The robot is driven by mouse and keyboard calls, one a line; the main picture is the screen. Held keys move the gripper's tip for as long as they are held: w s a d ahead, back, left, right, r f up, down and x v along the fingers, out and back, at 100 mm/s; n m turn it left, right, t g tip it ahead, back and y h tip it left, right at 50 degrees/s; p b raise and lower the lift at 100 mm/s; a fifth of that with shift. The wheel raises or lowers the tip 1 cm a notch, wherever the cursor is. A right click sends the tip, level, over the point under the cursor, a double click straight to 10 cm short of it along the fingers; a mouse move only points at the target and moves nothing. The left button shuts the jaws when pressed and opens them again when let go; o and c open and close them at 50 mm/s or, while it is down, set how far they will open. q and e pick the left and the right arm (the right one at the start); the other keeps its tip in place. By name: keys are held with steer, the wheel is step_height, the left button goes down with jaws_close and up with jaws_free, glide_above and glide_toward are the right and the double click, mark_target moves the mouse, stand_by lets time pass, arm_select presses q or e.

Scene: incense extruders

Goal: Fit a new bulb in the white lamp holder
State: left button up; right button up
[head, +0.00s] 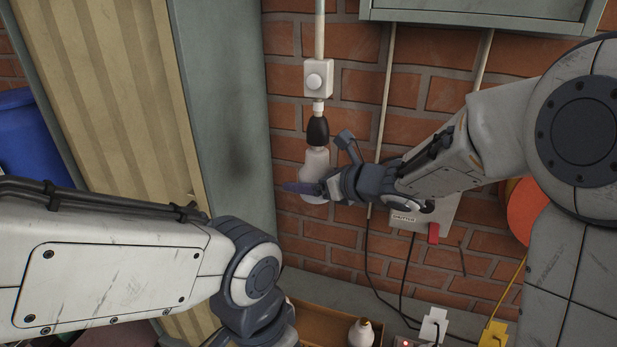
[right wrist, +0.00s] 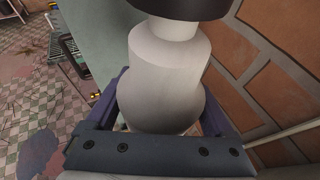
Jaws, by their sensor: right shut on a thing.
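The lamp holder (head: 318,130) hangs below a white box with a round knob on the brick wall. It has a white collar on top and a black lower sleeve. A white bulb (head: 315,162) is upright directly beneath it, neck up. My right gripper (head: 322,172) is shut around the bulb's wide part. In the right wrist view the bulb (right wrist: 163,75) fills the jaws, and its neck meets the dark rim of the holder (right wrist: 185,8). Whether it is seated inside is hidden. My left arm crosses the lower left; its gripper is out of view.
A tray (head: 310,322) at the bottom holds another white bulb (head: 361,333). A shutter box with a red lever (head: 433,233), black cables, a white plug (head: 434,325) and a yellow plug (head: 494,333) are at lower right. A grey-green post (head: 225,110) stands left of the holder.

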steer(key=shift+r+n+y, duration=0.1)
steer(key=shift+n+y, duration=0.2)
steer(key=shift+n, duration=0.1)
steer(key=shift+p, duration=0.3)
steer(key=shift+s+a+n+g+y, duration=0.1)
steer(key=shift+n+g+y, duration=0.3)
steer(key=shift+g, duration=0.1)
steer(key=shift+n+g, duration=0.3)
steer(key=o, duration=1.1)
steer(key=shift+s, duration=0.1)
steer(key=shift+o, duration=0.2)
